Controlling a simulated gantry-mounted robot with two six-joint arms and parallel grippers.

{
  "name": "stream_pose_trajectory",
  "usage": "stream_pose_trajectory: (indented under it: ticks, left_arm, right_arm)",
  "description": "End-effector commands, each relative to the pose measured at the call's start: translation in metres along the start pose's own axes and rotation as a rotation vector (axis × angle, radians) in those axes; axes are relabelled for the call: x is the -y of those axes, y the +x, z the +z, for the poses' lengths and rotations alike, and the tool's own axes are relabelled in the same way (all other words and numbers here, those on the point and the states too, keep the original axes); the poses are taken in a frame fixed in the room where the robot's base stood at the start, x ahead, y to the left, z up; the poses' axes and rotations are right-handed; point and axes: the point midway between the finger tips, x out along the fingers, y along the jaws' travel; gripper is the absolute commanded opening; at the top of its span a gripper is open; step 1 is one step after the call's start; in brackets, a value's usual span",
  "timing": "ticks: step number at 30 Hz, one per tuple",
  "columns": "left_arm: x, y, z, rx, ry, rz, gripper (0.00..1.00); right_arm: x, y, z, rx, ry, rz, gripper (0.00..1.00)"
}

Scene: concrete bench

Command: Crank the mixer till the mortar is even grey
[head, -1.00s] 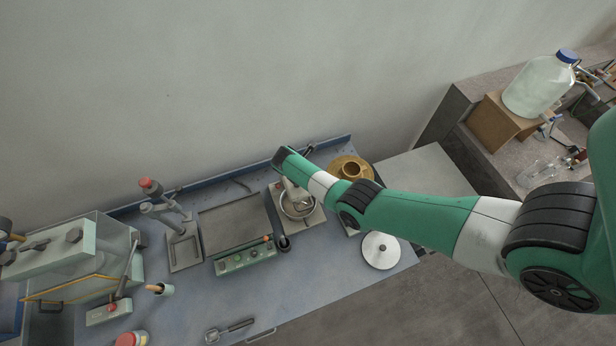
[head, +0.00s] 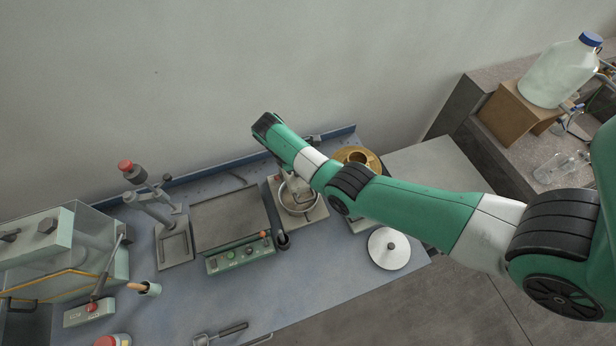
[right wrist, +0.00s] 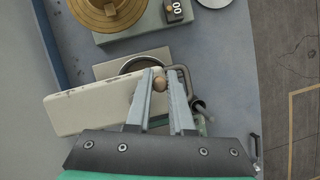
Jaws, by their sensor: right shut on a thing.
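The mixer stands on the bench under my right arm. Its metal bowl (head: 299,203) shows in the head view, partly covered by the mixer head and my arm. In the right wrist view the pale mixer body (right wrist: 88,108) lies left of my fingers, and the bowl rim (right wrist: 132,66) shows beyond them. My right gripper (right wrist: 159,82) is shut on the brown crank knob (right wrist: 159,84), which sits between the fingertips. The mortar's colour cannot be made out. My left gripper is not in view.
A brass-coloured round pan (head: 368,155) stands right of the mixer, and a pale disc (head: 389,249) lies nearer the front edge. A control box with an orange-tipped lever (head: 240,256) and a grey plate (head: 230,217) are to the left.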

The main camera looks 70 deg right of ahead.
Motion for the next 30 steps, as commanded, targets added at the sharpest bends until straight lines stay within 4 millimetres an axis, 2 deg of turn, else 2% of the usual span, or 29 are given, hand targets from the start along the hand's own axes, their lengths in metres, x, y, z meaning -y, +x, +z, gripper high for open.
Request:
stream_pose_trajectory:
  ticks: [3, 17, 18, 23, 30]
  left_arm:
    - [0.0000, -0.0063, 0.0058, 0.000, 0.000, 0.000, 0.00]
    - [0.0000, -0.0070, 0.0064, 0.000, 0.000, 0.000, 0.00]
    - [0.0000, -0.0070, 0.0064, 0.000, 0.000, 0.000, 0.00]
    - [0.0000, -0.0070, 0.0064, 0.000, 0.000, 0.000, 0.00]
    - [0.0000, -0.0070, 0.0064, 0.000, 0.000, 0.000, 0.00]
  right_arm:
    - [0.0004, 0.0019, -0.0018, -0.001, 0.024, -0.009, 0.00]
    - [0.0011, -0.0006, -0.0012, -0.001, 0.038, -0.016, 0.00]
    - [0.0011, -0.0006, -0.0012, -0.001, 0.038, -0.016, 0.22]
    - [0.0011, -0.0006, -0.0011, -0.001, 0.037, -0.016, 0.51]
    - [0.0011, -0.0005, -0.0011, -0.001, 0.037, -0.015, 0.51]
